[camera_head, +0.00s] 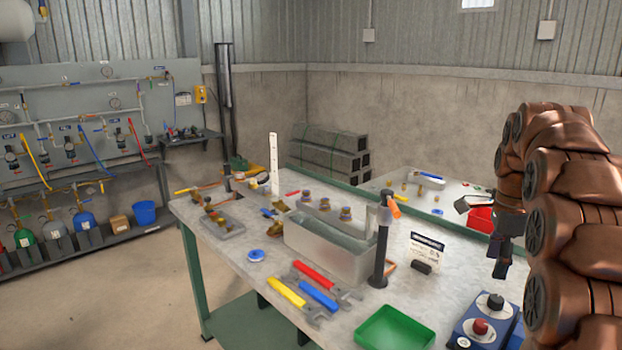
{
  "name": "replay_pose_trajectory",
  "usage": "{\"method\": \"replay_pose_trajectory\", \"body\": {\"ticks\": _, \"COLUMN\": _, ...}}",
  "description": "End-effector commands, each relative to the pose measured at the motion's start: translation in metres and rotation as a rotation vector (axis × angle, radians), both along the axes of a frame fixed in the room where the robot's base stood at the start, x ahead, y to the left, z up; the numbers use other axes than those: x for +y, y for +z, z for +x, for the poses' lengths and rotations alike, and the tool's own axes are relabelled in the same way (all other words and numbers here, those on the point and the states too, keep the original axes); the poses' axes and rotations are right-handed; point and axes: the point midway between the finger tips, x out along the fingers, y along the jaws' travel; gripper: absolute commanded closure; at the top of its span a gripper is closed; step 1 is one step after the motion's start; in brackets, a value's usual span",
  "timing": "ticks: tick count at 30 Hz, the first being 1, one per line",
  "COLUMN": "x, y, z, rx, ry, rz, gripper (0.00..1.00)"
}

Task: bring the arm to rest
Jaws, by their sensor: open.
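My gripper (490,235) hangs at the right side of the view, in front of my copper-brown arm. Its dark fingers are apart and nothing shows between them. It is above the right part of the workbench (225,255), clear of the things on it as far as I can tell. My arm is folded in a tall stack of links along the right edge and hides what is behind it.
On the bench are a clear tank (335,255), a dark post (382,250) with an orange top, coloured wrenches (315,275), a green tray (395,328) and a blue box (485,325) with knobs. A red bin (480,218) is behind my gripper. Floor at left is free.

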Motion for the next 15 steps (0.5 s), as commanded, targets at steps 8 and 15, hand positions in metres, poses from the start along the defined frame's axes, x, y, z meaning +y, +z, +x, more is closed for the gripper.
{"method": "replay_pose_trajectory", "body": {"ticks": 8, "x": 0.064, "y": 0.009, "z": -0.049, "rx": 0.034, "ry": 0.370, "rz": 0.016, "gripper": 0.36}}
{"method": "replay_pose_trajectory", "body": {"ticks": 15, "x": 0.111, "y": 0.006, "z": -0.098, "rx": 0.057, "ry": 0.688, "rz": 0.033, "gripper": 0.36}}
